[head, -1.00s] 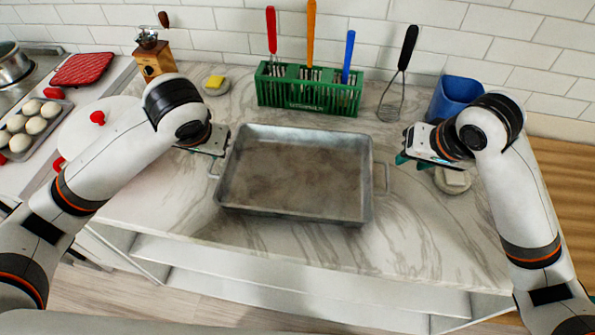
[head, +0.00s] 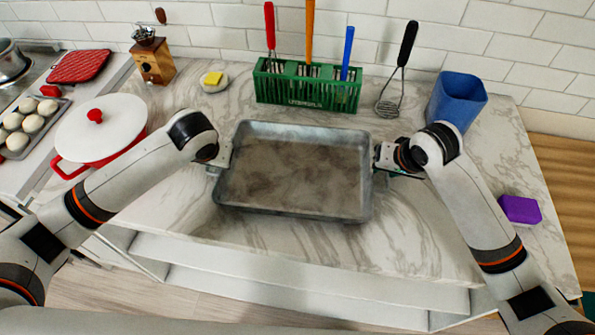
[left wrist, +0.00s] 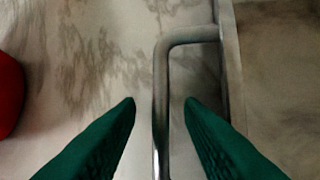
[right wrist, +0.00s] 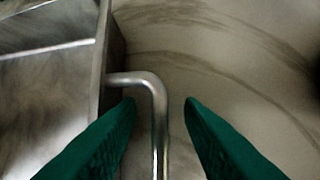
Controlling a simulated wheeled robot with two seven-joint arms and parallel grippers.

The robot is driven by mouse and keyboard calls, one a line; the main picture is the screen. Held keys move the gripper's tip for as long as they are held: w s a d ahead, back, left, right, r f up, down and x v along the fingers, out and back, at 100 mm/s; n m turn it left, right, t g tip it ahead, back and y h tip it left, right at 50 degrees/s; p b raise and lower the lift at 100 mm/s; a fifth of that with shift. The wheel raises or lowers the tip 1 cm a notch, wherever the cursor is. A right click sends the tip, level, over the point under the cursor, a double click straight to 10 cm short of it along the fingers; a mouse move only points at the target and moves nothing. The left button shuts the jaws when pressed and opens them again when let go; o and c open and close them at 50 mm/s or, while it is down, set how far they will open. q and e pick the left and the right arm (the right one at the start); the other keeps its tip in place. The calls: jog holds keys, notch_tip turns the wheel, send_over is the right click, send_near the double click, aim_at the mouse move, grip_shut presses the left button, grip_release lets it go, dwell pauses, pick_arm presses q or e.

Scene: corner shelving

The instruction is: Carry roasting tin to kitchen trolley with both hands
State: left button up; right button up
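The grey metal roasting tin (head: 295,212) sits flat and empty on the marble counter. My left gripper (head: 218,166) is at the tin's left handle. In the left wrist view its green fingers (left wrist: 160,102) are open, one on each side of the handle bar (left wrist: 162,85), with gaps showing. My right gripper (head: 382,164) is at the right handle. In the right wrist view its green fingers (right wrist: 160,102) are open on either side of that handle (right wrist: 158,110), not closed on it. I cannot make out a kitchen trolley in these views.
A white pot with red handles (head: 98,128) is at left. A purple block (head: 520,209) lies at right. Counter in front is clear.

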pick_arm(q)
grip_shut()
pick_arm(e)
grip_shut()
